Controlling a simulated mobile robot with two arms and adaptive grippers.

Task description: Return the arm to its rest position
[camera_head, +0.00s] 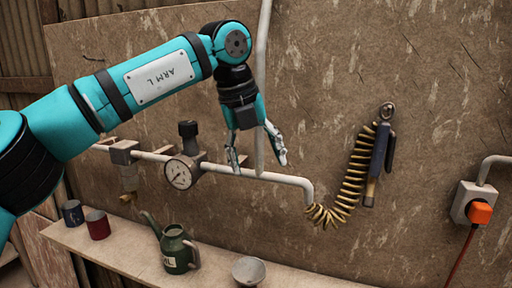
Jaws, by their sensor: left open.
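My left arm, teal with black bands and an "ARM L" plate, reaches in from the left. My left gripper (258,165) hangs below its wrist with the fingers pointing down. It is open, and nothing shows between the fingers. It is in front of the white pipe (265,175) on the wall board, just right of the round gauge (180,173). Whether a finger touches the pipe I cannot tell. My right gripper is out of view.
Below, a shelf (215,262) bears a green oil can (175,251), a metal bowl (249,271), a red mug (98,225) and a dark blue mug (73,213). A coiled yellow hose (350,185) hangs right. An orange plug (480,212) sits in a wall socket.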

